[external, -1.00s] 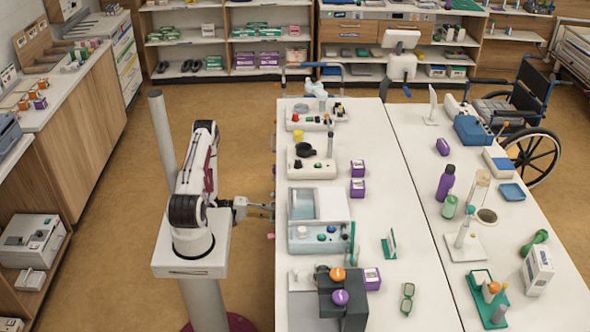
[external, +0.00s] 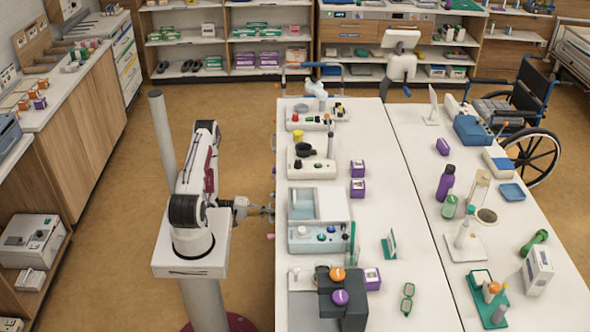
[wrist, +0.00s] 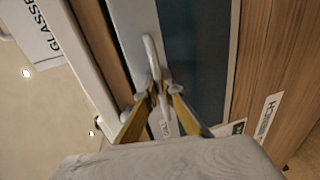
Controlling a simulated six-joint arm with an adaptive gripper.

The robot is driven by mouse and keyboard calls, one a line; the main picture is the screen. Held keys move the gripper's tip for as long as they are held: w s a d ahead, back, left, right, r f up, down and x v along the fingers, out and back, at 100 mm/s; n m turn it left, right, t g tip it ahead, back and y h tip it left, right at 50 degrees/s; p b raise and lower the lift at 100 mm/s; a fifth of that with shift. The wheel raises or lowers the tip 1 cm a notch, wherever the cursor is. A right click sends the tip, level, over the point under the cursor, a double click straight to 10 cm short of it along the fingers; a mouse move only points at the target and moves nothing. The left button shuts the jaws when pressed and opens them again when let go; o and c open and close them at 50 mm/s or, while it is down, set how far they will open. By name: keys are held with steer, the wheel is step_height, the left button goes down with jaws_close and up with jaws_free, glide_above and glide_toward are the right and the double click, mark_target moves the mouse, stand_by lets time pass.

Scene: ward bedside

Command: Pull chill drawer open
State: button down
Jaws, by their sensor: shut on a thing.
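My gripper (wrist: 165,92) has its yellow fingers shut on a pale upright handle (wrist: 151,55) in the wrist view. The handle is on a pale grey strip beside a dark blue panel (wrist: 195,60) on the bench front. I cannot tell for sure which part is the chill drawer's front or how far it stands out. In the external view my gripper (external: 265,210) is at the left side of the white bench (external: 400,190), low beside its edge. The handle and drawer are hidden there by the bench top and the gripper.
A wood front with a label (wrist: 267,117) lies to the right in the wrist view, and a GLASSES label (wrist: 35,35) at upper left. Several devices stand along the bench's left edge, including a white and teal unit (external: 318,237). Floor between my base and the bench is clear.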

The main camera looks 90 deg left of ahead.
steer(key=f+v, duration=0.2)
steer(key=v, duration=0.7)
steer(key=f+v, duration=0.1)
steer(key=v, duration=0.8)
steer(key=shift+s+f, duration=0.3)
steer(key=shift+s, duration=0.35)
steer(key=c, duration=2.2)
jaws_free()
steer(key=shift+s, duration=0.1)
steer(key=shift+v, duration=5.9)
